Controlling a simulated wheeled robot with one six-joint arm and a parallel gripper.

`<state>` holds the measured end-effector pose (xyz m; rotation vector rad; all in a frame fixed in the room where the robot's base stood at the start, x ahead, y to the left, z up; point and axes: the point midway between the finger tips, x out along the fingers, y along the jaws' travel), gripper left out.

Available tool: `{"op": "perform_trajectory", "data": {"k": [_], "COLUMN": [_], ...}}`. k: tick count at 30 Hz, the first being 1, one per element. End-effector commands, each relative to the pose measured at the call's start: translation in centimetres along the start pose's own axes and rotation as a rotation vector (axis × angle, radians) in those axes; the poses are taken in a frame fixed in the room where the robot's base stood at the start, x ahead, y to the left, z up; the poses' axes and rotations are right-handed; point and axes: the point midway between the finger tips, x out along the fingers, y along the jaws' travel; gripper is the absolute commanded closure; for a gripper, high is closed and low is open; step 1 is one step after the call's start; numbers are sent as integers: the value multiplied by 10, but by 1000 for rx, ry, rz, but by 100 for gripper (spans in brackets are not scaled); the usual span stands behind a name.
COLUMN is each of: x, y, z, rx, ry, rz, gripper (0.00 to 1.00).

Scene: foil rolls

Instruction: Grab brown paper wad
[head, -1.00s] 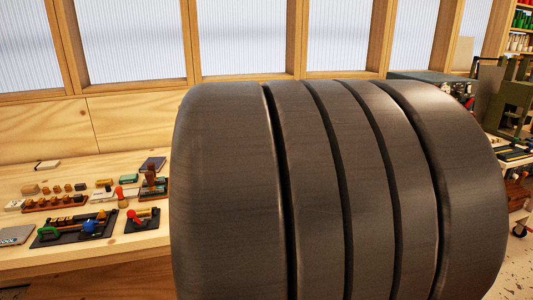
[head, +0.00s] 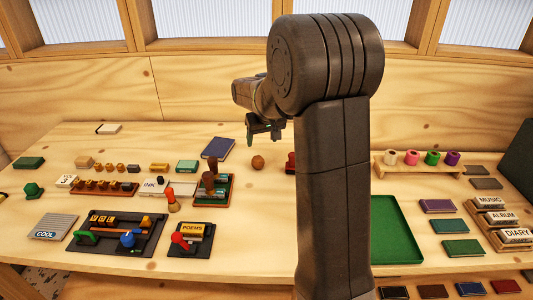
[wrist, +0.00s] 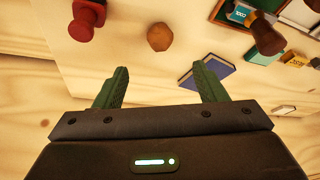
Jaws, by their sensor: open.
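The brown paper wad (head: 257,162) is a small round brown ball lying on the wooden table, near the middle in the head view. It also shows in the wrist view (wrist: 160,37), beyond the fingertips and roughly centred between them. My gripper (head: 264,128) is above the table at the back, and the wad lies apart from it, nearer the camera. In the wrist view my gripper (wrist: 160,78) has its two green fingers spread wide with nothing between them.
A blue book (head: 218,148) lies left of the wad. A red-handled stamp (head: 291,163) stands just right of it, partly hidden by my arm. A tray with brown-handled stamps (head: 213,190) is in front left. Bare wood surrounds the wad.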

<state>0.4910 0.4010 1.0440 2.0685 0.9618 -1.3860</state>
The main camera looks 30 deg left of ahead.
Motion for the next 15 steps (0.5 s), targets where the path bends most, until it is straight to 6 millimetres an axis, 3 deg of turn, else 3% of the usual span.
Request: {"op": "perform_trajectory", "data": {"k": [15], "x": [79], "y": [-1], "z": [-2], "rx": [-3], "ry": [-2], "rz": [0], "gripper": [35]}}
